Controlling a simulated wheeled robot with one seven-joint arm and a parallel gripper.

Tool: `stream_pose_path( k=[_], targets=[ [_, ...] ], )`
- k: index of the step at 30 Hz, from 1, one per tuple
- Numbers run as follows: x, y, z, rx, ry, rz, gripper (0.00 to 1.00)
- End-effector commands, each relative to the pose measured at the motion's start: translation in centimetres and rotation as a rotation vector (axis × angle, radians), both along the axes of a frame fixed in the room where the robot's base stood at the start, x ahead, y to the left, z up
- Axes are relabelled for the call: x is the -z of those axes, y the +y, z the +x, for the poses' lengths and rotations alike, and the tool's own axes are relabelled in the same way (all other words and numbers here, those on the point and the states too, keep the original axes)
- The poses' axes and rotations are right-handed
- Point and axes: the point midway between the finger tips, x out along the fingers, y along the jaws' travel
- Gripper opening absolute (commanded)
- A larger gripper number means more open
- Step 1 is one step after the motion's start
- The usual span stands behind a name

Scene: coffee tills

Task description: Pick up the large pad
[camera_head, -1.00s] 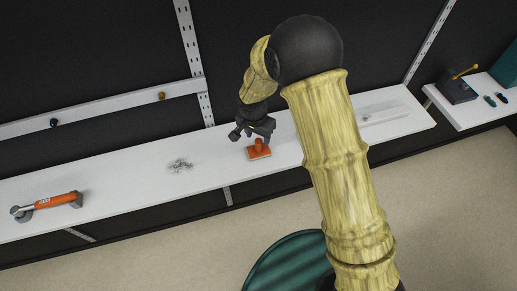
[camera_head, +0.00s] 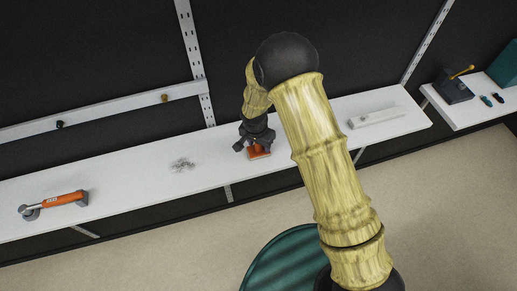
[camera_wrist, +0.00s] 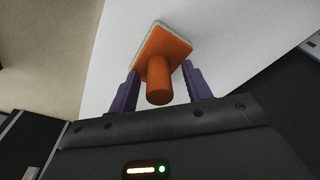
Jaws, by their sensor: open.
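The large pad (camera_head: 258,154) is an orange block with an upright round handle, lying on the white shelf. In the wrist view the pad (camera_wrist: 162,45) shows its orange plate with a pale layer at its far edge, and its cylindrical handle points toward the camera. My gripper (camera_head: 254,147) is right above the pad in the head view and hides part of it. In the wrist view my gripper (camera_wrist: 160,88) is open, with one purple finger on each side of the handle. A gap shows between the handle and the fingers.
The white shelf (camera_head: 120,188) also bears a pile of small metal bits (camera_head: 182,165), an orange-handled tool (camera_head: 55,202) at the left and a pale long box (camera_head: 376,117) at the right. A dark device (camera_head: 453,90) stands on another shelf further right.

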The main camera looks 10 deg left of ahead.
Motion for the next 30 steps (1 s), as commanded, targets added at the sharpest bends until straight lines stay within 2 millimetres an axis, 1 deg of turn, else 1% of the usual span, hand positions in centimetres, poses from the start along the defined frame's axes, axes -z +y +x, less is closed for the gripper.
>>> stream_pose_path(
  k=[6,7,11,12,14,15,24,26,30],
  targets=[
    [0.0,0.0,0.0,0.0,0.0,0.0,0.49],
    [0.0,0.0,0.0,0.0,0.0,0.0,0.47],
    [0.0,0.0,0.0,0.0,0.0,0.0,0.22],
    [0.0,0.0,0.0,0.0,0.0,0.0,0.14],
    [0.0,0.0,0.0,0.0,0.0,0.0,0.02],
    [0.0,0.0,0.0,0.0,0.0,0.0,0.0],
    [-0.2,0.0,0.0,0.0,0.0,0.001,0.0],
    [-0.5,0.1,0.1,0.0,-0.001,0.002,0.0],
    [-1.8,0.1,0.1,0.002,-0.003,0.004,0.0]
  ],
)
